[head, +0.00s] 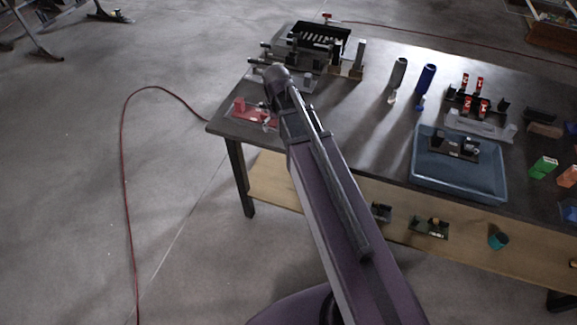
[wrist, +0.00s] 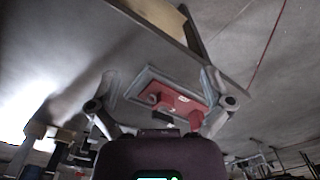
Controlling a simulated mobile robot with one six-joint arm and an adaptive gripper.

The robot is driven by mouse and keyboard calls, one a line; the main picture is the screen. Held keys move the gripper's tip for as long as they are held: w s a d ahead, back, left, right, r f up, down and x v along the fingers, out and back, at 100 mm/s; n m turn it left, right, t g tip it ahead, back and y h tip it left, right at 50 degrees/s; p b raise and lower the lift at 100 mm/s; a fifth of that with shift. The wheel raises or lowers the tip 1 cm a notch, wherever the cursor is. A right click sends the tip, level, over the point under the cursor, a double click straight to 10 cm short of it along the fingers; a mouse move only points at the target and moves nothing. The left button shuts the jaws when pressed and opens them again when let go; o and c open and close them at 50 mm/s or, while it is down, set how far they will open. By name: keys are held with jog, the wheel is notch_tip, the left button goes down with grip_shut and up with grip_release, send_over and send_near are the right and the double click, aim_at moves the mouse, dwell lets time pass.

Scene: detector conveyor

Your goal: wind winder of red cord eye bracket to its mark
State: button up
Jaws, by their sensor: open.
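A red bracket (head: 240,106) sits on a plate at the left corner of the dark table, where the red cord (head: 124,150) reaches the table edge. In the wrist view the red bracket (wrist: 178,102) shows as a block with round features, on a grey plate (wrist: 145,80). My gripper (wrist: 160,80) is open, with one finger on each side of the bracket and nothing held. In the head view my gripper (head: 268,120) is just right of the bracket, partly hidden by my arm. I cannot make out the winder or its mark clearly.
Behind the gripper stands a black slotted box (head: 322,40) with dark fixtures. A dark cylinder (head: 398,73), a blue cylinder (head: 427,77) and a blue tray (head: 460,178) lie to the right.

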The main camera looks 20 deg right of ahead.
jog(key=s+f+b, duration=0.4)
jog(key=s+f, duration=0.1)
jog(key=s, duration=0.6)
jog(key=shift+f+b, duration=0.15)
jog(key=shift+b, duration=0.25)
